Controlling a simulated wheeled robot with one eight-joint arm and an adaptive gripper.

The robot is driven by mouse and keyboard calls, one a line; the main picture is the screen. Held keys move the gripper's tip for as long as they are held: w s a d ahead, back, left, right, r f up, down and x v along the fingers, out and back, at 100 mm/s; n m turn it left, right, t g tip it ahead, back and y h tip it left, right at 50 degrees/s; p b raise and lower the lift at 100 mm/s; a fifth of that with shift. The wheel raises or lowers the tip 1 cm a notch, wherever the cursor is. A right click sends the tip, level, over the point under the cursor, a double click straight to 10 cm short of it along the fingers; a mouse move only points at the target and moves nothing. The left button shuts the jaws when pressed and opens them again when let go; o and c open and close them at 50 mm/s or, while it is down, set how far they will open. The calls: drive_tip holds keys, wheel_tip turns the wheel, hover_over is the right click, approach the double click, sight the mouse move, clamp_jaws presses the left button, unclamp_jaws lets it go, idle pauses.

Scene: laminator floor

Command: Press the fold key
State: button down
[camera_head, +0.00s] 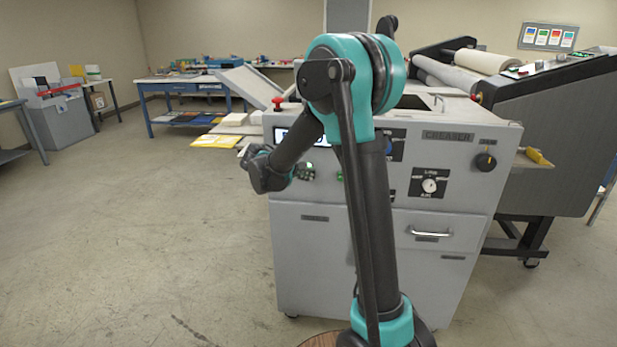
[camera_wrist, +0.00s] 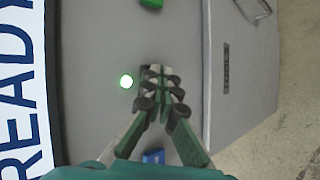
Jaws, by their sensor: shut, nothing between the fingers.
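The creaser (camera_head: 330,240) is a grey cabinet with controls on its front panel. My gripper (camera_wrist: 160,72) is shut and empty, with its fingertips at the panel; I cannot tell whether they touch it. In the head view my gripper (camera_head: 307,172) shows small and dark in front of the panel. A green key (camera_wrist: 151,3) is at the top edge of the wrist view and a blue key (camera_wrist: 153,157) shows low beside a finger. No fold label is readable; any key behind the fingertips is hidden.
The display (camera_wrist: 20,90) reads READY. A red knob (camera_head: 278,103) stands on the creaser's top left. A rotary dial (camera_head: 429,185), a black knob (camera_head: 486,161) and a drawer handle (camera_head: 431,235) are to the right. Open floor (camera_head: 150,240) lies to the left.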

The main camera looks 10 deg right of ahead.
drive_tip(key=shift+s, duration=0.2)
drive_tip(key=s, duration=0.2)
drive_tip(key=s+a, duration=0.2)
drive_tip(key=s, duration=0.1)
drive_tip(key=shift+s, duration=0.3)
drive_tip(key=shift+d, duration=0.15)
